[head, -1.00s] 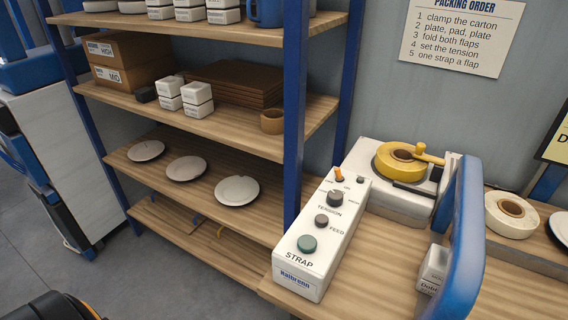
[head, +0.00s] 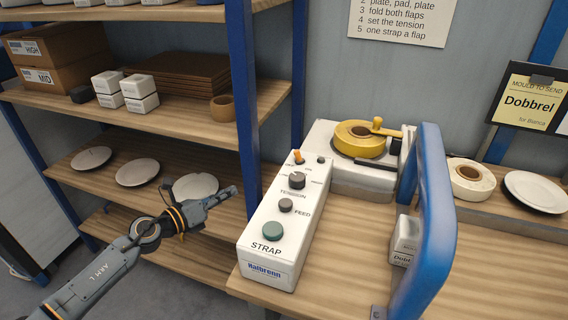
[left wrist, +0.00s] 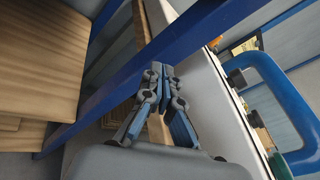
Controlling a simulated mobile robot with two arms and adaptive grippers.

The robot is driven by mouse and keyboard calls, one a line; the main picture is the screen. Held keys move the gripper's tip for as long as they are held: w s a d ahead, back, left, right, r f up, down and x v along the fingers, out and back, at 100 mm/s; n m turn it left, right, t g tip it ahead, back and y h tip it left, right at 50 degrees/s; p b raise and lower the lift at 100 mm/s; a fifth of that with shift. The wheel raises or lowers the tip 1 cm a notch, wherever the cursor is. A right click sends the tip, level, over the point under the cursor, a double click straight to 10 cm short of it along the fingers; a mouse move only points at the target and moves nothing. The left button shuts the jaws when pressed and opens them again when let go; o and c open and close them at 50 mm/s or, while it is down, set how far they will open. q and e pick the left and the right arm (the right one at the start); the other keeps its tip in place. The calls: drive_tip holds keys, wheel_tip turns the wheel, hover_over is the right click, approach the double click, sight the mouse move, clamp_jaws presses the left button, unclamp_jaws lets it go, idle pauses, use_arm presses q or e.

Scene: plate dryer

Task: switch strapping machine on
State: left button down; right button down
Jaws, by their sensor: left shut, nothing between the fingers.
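The strapping machine's white control box (head: 270,232) stands on the bench in the head view. On its top are an orange switch lever (head: 298,156) at the far end, a black tension knob (head: 297,180), a smaller feed knob (head: 285,205) and a green strap button (head: 273,231). Behind it is the white machine body with a yellow strap reel (head: 360,138). My left gripper (head: 232,191) is shut and empty, left of the control box and apart from it. In the left wrist view its closed fingers (left wrist: 160,70) show beside the white box side. My right gripper is not in view.
A blue upright (head: 243,100) of the shelf rack stands close behind my left gripper. A blue curved bar (head: 432,220) rises right of the control box. Plates and cartons fill the shelves. A white tape roll (head: 470,180) lies at the right.

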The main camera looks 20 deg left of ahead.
sight(284, 167)
use_arm(q)
drive_tip(key=s+d+r+m+g+h, duration=0.1)
drive_tip(key=d+r+m, duration=0.3)
drive_tip(key=r+m, duration=0.4)
drive_tip(key=shift+s+d+h+b, duration=0.35)
drive_tip(key=shift+s+h, duration=0.1)
drive_tip(key=shift+h, duration=0.15)
drive_tip(key=p+x, duration=0.1)
drive_tip(key=x, duration=0.3)
drive_tip(key=p+x, duration=0.1)
drive_tip(key=x, duration=0.3)
drive_tip(key=p+x, duration=0.1)
drive_tip(key=x, duration=0.3)
drive_tip(key=shift+w+d+r+p, duration=0.1)
drive_tip(key=shift+d+r+p, duration=0.05)
drive_tip(key=shift+r+p, duration=0.2)
drive_tip(key=shift+w+d, duration=0.4)
drive_tip(key=shift+w, duration=0.2)
